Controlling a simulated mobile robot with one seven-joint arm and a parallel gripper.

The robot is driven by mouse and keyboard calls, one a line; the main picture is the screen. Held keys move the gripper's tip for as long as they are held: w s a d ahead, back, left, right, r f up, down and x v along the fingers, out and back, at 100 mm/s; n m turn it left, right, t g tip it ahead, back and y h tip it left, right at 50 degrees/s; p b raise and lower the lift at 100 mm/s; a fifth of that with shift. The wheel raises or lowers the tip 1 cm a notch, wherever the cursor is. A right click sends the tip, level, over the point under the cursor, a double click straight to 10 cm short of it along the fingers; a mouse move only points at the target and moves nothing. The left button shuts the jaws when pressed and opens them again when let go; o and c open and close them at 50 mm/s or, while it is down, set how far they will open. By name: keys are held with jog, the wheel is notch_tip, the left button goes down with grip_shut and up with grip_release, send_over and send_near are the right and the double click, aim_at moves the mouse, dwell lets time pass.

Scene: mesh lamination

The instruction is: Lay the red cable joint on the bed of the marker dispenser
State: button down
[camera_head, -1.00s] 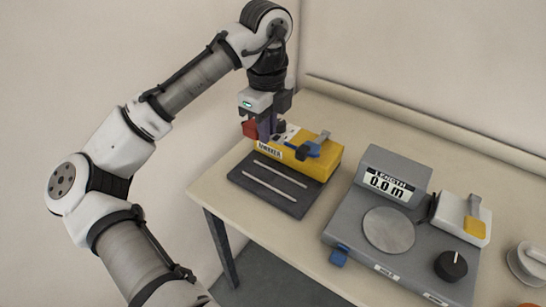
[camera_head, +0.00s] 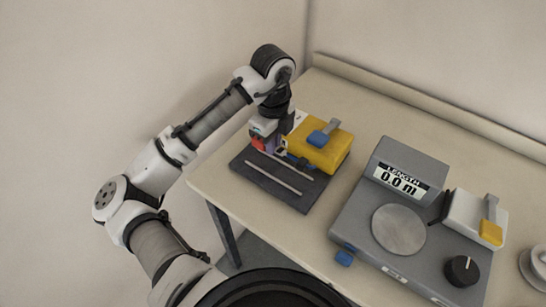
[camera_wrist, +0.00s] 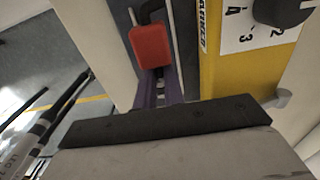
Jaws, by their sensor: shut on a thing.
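The red cable joint (camera_head: 258,144) is held at the tips of my gripper (camera_head: 268,149), which is shut on it. In the wrist view the red joint (camera_wrist: 151,46) shows as a rounded block just beyond the purple fingers (camera_wrist: 158,88). The marker dispenser has a yellow body (camera_head: 321,153) and a flat dark bed (camera_head: 268,187) in front with two pale strips. My gripper is low at the bed's far left end, beside the yellow body. I cannot tell whether the joint touches the bed. The yellow body also shows in the wrist view (camera_wrist: 228,75), right of the joint.
A grey length-measuring device (camera_head: 362,218) with a round plate, a black knob and a "0.0 m" display stands to the right. A white part with a yellow tab (camera_head: 474,222) is on it. Bare table (camera_head: 219,176) lies left of the bed.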

aim_at(273, 168)
jog(key=shift+f+p, duration=0.35)
jog(key=shift+f, duration=2.9)
jog(key=shift+f, duration=0.25)
jog(key=c, duration=1.8)
grip_release()
jog(key=shift+r, duration=0.1)
notch_tip(273, 168, up, 11)
jog(key=shift+r+b, duration=0.2)
jog(key=shift+b, duration=0.65)
jog(key=shift+r, duration=0.45)
